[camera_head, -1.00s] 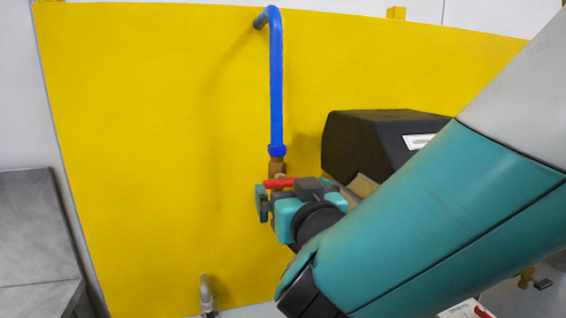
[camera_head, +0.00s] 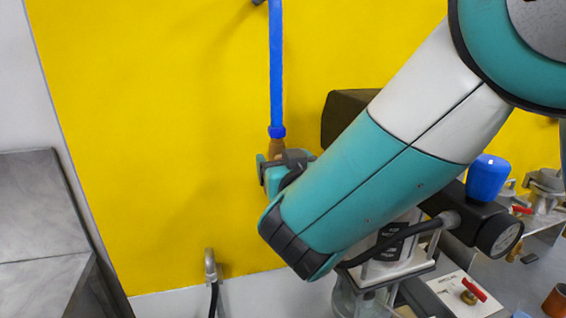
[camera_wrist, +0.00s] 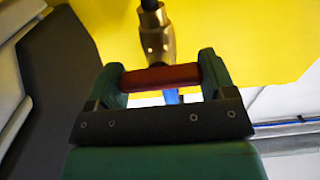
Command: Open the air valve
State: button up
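The air valve is a brass fitting (camera_wrist: 157,38) with a red handle (camera_wrist: 160,77), on a blue pipe (camera_head: 277,75) in front of a yellow panel. In the wrist view the red handle lies crosswise in the gap between the two green fingers of my gripper (camera_wrist: 161,80), its ends very near or touching both. The fingers are wide apart; no firm grip can be made out. In the head view my gripper (camera_head: 272,168) is at the brass fitting (camera_head: 276,149), just below the pipe's blue collar. The red handle is hidden there.
A black box (camera_head: 345,115) is close right of the valve. A hooked grey pipe (camera_head: 210,268) with a black hose is below. At right are a blue knob (camera_head: 487,178), a gauge (camera_head: 500,236) and another red-handled valve (camera_head: 472,293). The yellow panel (camera_head: 150,150) left is clear.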

jog(key=shift+n, duration=0.4)
jog(key=n+b, duration=0.2)
jog(key=n, duration=0.1)
jog(key=shift+f, duration=0.1)
jog(key=n+b, duration=0.1)
jog(key=n, duration=0.4)
jog(key=shift+a, duration=0.1)
jog(key=n, duration=0.5)
jog(key=shift+n+p, duration=0.7)
jog(key=shift+n, duration=1.3)
jog(key=shift+f, duration=0.1)
jog(key=o, duration=0.9)
jog(key=shift+s, duration=0.15)
